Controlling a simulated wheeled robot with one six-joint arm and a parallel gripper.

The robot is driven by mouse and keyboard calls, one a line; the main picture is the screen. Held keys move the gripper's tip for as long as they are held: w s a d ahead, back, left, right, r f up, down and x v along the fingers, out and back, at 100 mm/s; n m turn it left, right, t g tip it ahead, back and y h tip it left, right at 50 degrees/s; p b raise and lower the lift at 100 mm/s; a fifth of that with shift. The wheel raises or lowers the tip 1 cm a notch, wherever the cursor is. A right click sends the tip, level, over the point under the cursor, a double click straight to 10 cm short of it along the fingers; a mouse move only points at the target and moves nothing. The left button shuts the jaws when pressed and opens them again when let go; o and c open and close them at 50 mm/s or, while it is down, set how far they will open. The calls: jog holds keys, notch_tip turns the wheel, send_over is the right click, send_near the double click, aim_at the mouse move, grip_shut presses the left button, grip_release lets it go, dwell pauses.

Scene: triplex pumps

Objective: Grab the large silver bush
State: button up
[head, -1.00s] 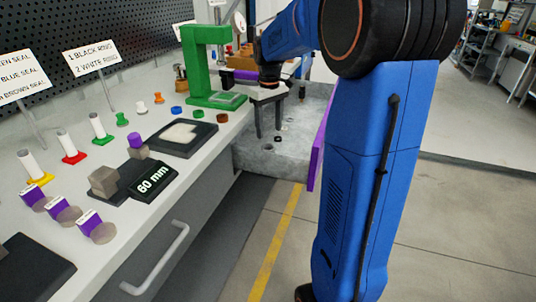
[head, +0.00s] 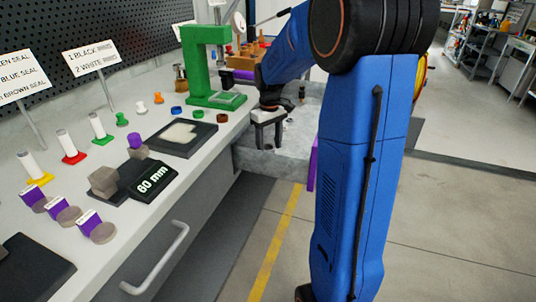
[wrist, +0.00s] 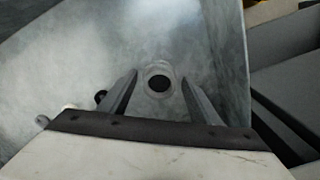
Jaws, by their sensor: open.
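My gripper (head: 267,147) is open and points down into the grey tray at the bench's end. In the wrist view its two fingers (wrist: 160,82) stand apart with nothing gripped. A round silver ring-like part with a dark centre, which appears to be the large silver bush (wrist: 158,70), lies on the tray floor, between and slightly beyond the fingertips in the picture. I cannot tell how far the fingertips are above it. In the head view my gripper and arm hide that spot.
The grey tray (head: 297,150) has a raised wall, close to the right finger in the wrist view. A small black part (wrist: 100,96) lies left of the left finger. A green press frame (head: 197,65) stands on the bench to the left, near a dark mat (head: 168,150).

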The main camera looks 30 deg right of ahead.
jog(key=c, duration=1.2)
jog(key=shift+r, duration=0.1)
